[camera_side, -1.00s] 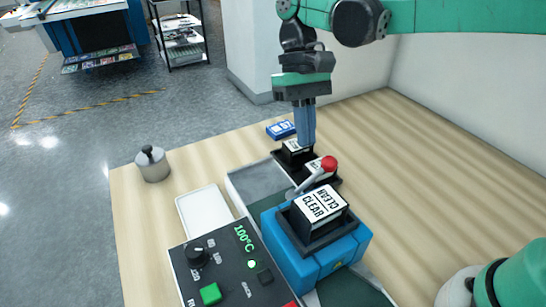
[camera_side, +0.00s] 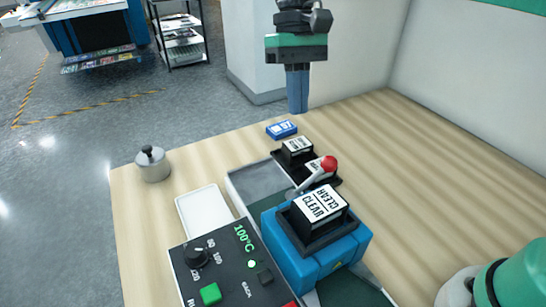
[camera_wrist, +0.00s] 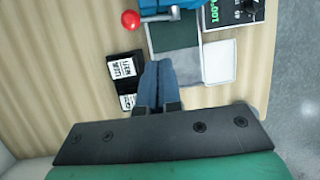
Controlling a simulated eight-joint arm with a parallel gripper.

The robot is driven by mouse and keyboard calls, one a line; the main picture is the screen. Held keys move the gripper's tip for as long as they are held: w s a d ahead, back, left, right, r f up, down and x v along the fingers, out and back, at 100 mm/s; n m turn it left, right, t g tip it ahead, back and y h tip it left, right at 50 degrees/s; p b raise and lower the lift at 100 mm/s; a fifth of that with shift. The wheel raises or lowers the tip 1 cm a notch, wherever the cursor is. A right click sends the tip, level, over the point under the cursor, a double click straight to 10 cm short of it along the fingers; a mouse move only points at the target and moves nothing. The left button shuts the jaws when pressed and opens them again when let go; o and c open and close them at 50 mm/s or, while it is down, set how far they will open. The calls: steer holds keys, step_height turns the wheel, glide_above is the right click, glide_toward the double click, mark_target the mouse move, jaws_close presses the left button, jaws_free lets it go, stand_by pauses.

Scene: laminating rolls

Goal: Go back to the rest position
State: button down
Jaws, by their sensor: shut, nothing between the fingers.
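My gripper (camera_side: 297,88) is up in the air above the far part of the table in the side view. Its blue fingers are together with nothing between them. In the wrist view the shut fingers (camera_wrist: 157,85) point down over the table, beside the black tray with the small labelled black blocks. In the side view, a small black block with a white label (camera_side: 297,150) sits in the black tray (camera_side: 328,182), below and apart from the fingers.
The blue laminator (camera_side: 318,260) carries a black block marked CLEAR (camera_side: 320,205) and a red-knobbed lever (camera_side: 329,163). A control panel (camera_side: 225,265), white tray (camera_side: 203,212), metal weight (camera_side: 153,165) and blue device (camera_side: 282,129) are nearby.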

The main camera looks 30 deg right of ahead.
steer(key=s+d+f+t, duration=0.3)
steer(key=s+d+t, duration=0.1)
steer(key=d+t, duration=0.1)
steer(key=s+d+f+t+h, duration=0.1)
steer(key=s+d+f+t, duration=0.1)
steer(key=d+t, duration=0.3)
steer(key=shift+s+d+f+t, duration=0.4)
steer(key=shift+s+d, duration=0.3)
steer(key=shift+s, duration=0.15)
